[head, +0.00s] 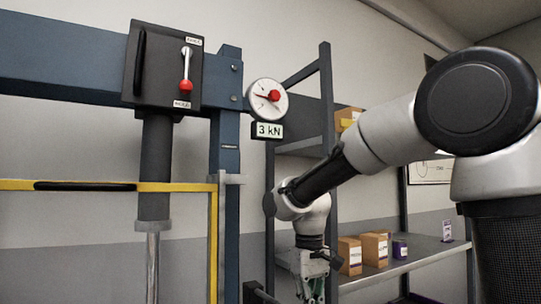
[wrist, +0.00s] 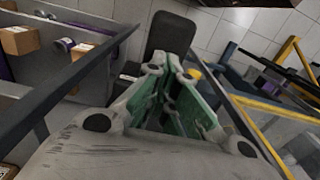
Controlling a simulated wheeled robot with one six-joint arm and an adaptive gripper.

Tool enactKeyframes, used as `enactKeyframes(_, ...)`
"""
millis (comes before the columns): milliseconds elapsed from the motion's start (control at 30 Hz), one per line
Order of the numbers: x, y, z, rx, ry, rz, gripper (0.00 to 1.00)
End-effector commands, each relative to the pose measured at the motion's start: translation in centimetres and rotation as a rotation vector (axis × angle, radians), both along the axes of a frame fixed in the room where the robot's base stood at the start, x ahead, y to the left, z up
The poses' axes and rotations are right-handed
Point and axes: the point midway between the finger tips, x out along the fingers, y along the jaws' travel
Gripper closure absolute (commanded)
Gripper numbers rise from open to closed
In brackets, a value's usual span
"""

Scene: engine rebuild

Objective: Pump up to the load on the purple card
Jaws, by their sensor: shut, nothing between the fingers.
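The press's round gauge (head: 267,99) has a red centre, and the display (head: 268,130) under it reads 3 kN. A small white and purple card (head: 447,230) stands on the shelf at the right; its writing is too small to read. My gripper (head: 314,290) hangs low, right of the press's blue post, with its fingers shut and empty. A dark part (head: 260,293) shows at the head view's bottom edge.
The press has a dark valve box (head: 163,66) with a red-knobbed lever (head: 186,86) pointing down. A yellow guard frame (head: 185,187) crosses its front. Cardboard boxes (head: 349,256) and a purple can (head: 399,248) stand on the grey shelf (head: 410,262) behind my arm.

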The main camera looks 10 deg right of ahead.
Motion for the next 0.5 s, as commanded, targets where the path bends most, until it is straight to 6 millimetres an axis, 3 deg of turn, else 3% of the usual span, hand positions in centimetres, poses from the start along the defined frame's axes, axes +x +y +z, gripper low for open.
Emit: enactKeyframes(500,-0.01,0.00,-1.10,0.000,0.000,0.000,1.00)
